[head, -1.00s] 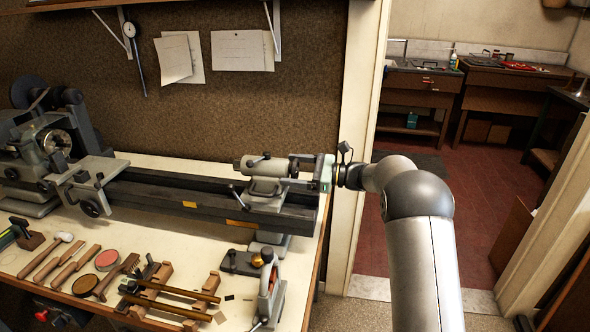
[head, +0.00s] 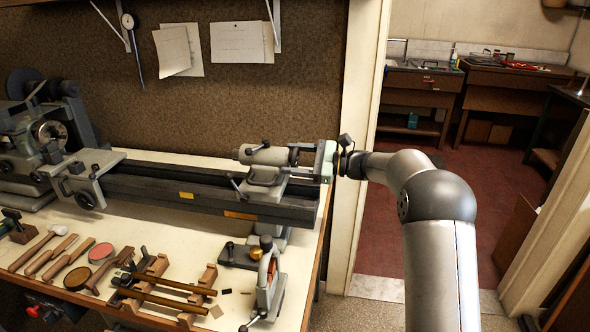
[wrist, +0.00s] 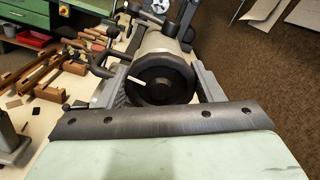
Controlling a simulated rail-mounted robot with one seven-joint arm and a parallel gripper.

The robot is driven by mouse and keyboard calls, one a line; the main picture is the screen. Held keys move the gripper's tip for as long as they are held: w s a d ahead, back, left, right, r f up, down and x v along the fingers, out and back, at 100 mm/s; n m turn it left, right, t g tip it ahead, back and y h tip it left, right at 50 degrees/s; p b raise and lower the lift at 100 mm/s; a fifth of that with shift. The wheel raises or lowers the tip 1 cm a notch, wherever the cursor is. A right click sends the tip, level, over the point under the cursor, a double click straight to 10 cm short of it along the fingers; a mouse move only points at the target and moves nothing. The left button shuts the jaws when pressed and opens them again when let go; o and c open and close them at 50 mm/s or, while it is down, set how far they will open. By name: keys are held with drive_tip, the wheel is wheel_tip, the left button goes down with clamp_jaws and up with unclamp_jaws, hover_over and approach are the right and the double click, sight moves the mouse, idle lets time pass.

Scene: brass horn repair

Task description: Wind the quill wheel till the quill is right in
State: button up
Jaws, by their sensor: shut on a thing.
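The lathe tailstock (head: 262,155) sits at the right end of the dark bed. Its quill wheel is hidden behind my gripper in the head view. In the wrist view the quill wheel (wrist: 162,80) is a dark round disc with a pale stub on its left, at the back of the grey tailstock barrel. My gripper (head: 315,158) comes in from the right, and the wrist view shows its two grey fingers (wrist: 162,88) either side of the wheel, shut on it. The quill's far end is too small to judge how far it stands out.
The lathe headstock (head: 45,135) is at the left. Hand tools (head: 60,255), wooden racks (head: 150,275) and a small grey stand (head: 268,285) fill the front of the bench (head: 110,230). A door post (head: 360,90) stands close behind my gripper. The doorway to the right is open.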

drive_tip(key=n+b, duration=0.2)
drive_tip(key=b, duration=0.1)
drive_tip(key=n+b, duration=0.2)
drive_tip(key=b, duration=0.1)
drive_tip(key=shift+f+n, duration=0.4)
drive_tip(key=n+b, duration=0.5)
drive_tip(key=b, duration=0.1)
drive_tip(key=shift+s, duration=0.1)
drive_tip(key=n+b, duration=0.5)
drive_tip(key=shift+n+b, duration=0.3)
drive_tip(key=shift+b, duration=0.05)
drive_tip(key=shift+r+n+b, duration=0.15)
drive_tip(key=shift+n+b, duration=1)
drive_tip(key=shift+n, duration=0.45)
drive_tip(key=shift+r, duration=0.1)
drive_tip(key=o, duration=1)
drive_tip(key=shift+c, duration=0.2)
drive_tip(key=shift+d, duration=0.1)
drive_tip(key=s+d, duration=0.2)
drive_tip(key=d, duration=1.5)
drive_tip(key=shift+s+p, duration=0.2)
drive_tip(key=shift+p, duration=0.15)
